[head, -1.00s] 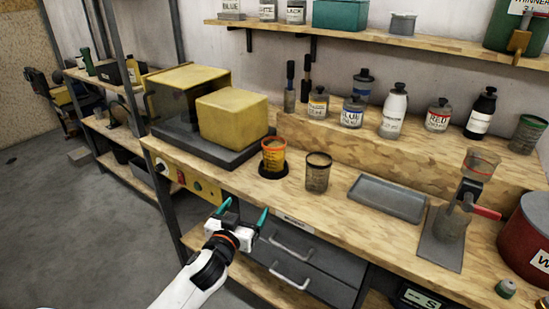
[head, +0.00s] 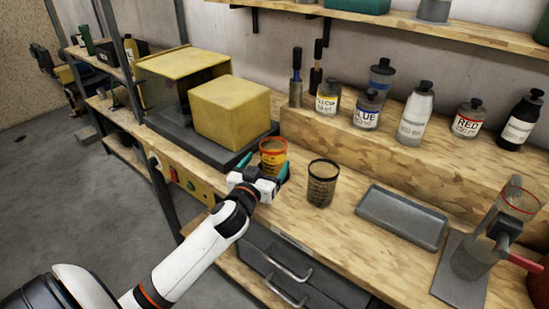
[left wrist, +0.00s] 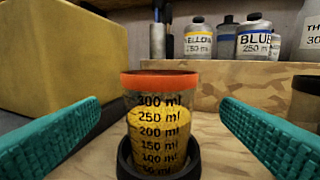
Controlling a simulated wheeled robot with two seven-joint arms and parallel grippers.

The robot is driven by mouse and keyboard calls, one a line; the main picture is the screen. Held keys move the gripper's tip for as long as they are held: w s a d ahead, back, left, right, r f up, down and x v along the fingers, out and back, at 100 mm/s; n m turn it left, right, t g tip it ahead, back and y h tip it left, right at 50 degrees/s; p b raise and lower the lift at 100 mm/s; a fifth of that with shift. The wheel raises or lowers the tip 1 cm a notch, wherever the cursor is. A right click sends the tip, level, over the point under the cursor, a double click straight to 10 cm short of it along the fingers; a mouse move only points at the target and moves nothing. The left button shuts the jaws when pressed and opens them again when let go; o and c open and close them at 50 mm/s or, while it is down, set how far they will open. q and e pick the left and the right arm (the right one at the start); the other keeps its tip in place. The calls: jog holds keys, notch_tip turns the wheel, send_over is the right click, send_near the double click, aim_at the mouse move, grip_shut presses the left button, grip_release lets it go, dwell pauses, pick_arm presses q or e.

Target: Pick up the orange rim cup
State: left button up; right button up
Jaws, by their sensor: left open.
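The orange rim cup (head: 273,152) is a clear measuring cup with yellow content. It stands upright on the workbench, in a dark round base that shows in the left wrist view. In that view the cup (left wrist: 160,125) is centred between the two teal fingers of my left gripper (left wrist: 160,135), with a gap on each side. In the head view my left gripper (head: 266,170) is open at the cup's near side and hides its lower part. My right gripper is not in view.
A dark-rimmed measuring cup (head: 322,183) stands close to the right. A yellow box (head: 230,110) is behind on the left. A grey tray (head: 402,216) lies further right. Labelled bottles (head: 367,110) line the raised shelf.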

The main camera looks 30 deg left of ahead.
aim_at(277, 145)
pick_arm(q)
jog(key=shift+x, duration=1.25)
jog(key=shift+w+f, duration=0.1)
jog(key=shift+w, duration=0.15)
jog(key=p+x, duration=0.1)
jog(key=x, duration=0.3)
jog(key=shift+w+a, duration=0.1)
jog(key=shift+w, duration=0.05)
jog(key=shift+w+a, duration=0.1)
jog(key=shift+w, duration=0.25)
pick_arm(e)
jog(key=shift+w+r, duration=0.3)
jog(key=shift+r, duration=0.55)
pick_arm(q)
jog(key=shift+c, duration=0.5)
jog(key=c, duration=1.2)
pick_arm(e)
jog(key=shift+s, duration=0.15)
